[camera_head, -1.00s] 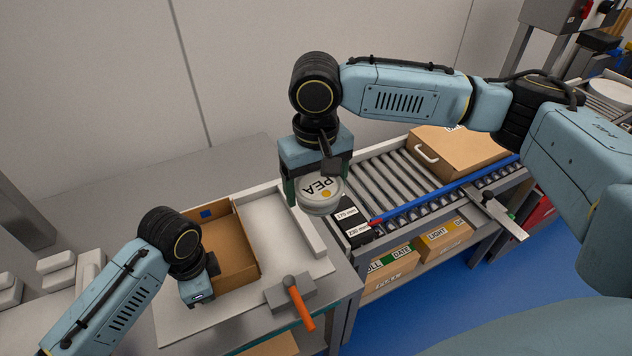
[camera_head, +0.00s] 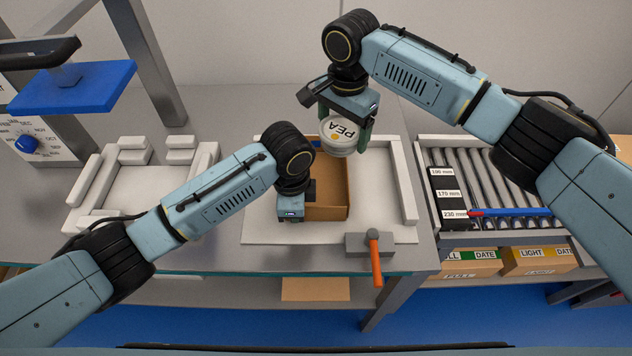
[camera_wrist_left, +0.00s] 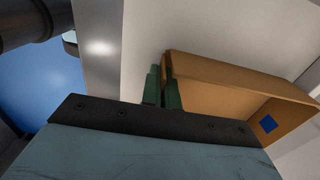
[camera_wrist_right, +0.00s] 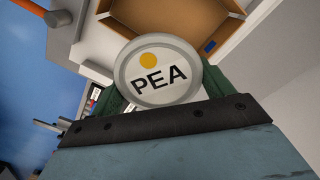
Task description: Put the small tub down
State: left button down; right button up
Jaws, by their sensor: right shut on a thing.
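The small tub (camera_head: 341,140) is round and pale, with a grey rim and PEA on its lid. My right gripper (camera_head: 345,126) is shut on it, a finger on either side, and holds it over the back right part of an open brown cardboard box (camera_head: 328,213). In the right wrist view, the tub (camera_wrist_right: 158,72) hides part of the box (camera_wrist_right: 185,22). My left gripper (camera_head: 294,208) is low at the box's left side. In the left wrist view, its green fingers (camera_wrist_left: 163,90) are close together at the box wall; their hold is unclear.
The box stands on a pale board with a raised right edge (camera_head: 404,182). An orange-handled tool (camera_head: 375,258) sits at the front right. A roller conveyor (camera_head: 485,180) is to the right. A white tray-like fixture (camera_head: 140,190) and a blue-topped stand (camera_head: 72,87) are left.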

aim_at(321, 126)
jog(key=a, duration=0.1)
jog(key=a+f+m, duration=0.1)
jog(key=a, duration=0.1)
jog(key=a+f+m, duration=0.1)
jog(key=shift+a, duration=0.2)
jog(key=f, duration=0.5)
jog(key=shift+s+a+f, duration=0.1)
jog(key=shift+a+f, duration=0.1)
jog(key=shift+f, duration=2.35)
jog(key=shift+f, duration=0.2)
jog(key=o, duration=1)
jog(key=shift+o, duration=0.3)
notch_tip(321, 126, up, 12)
jog(key=shift+r, duration=0.2)
